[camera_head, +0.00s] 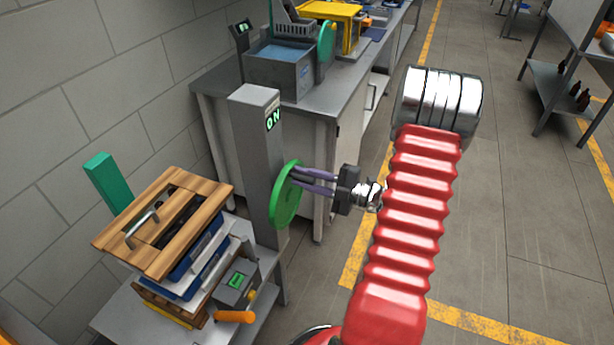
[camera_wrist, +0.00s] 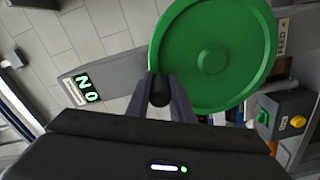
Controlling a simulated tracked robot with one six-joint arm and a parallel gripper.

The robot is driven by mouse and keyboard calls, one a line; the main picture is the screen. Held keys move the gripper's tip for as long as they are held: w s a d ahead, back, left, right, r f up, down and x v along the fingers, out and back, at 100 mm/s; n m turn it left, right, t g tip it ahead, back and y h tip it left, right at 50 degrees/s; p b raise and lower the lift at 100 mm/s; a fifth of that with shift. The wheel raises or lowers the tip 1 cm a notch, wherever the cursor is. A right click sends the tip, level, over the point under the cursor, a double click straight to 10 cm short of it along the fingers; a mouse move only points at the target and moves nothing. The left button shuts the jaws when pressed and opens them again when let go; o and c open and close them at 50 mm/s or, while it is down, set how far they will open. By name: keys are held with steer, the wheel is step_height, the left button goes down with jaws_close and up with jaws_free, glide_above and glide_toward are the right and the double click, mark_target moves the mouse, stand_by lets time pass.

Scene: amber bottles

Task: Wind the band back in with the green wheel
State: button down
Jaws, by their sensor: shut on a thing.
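The green wheel (camera_head: 287,196) is mounted on the side of a grey post (camera_head: 258,150) with a lit "ON" display (camera_head: 273,120). Its broad round face fills the upper right of the wrist view (camera_wrist: 212,55). My gripper (camera_head: 299,178) reaches it from the right, fingers at the wheel's upper part. In the wrist view my fingers are shut on a dark, short round knob (camera_wrist: 160,90) at the wheel's rim. My fingers hide part of the knob, so how it joins the wheel is unclear. I cannot make out the band in either view.
Behind is a bench (camera_head: 318,105) with a grey water bath (camera_head: 285,72). Open floor lies to the right.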

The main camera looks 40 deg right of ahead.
steer(key=shift+f, duration=0.15)
steer(key=c, duration=1.6)
jaws_free()
steer(key=shift+o, duration=0.2)
steer(key=shift+s, duration=0.1)
steer(key=v, duration=1.3)
steer(key=shift+s, duration=0.25)
steer(key=shift+d, duration=0.15)
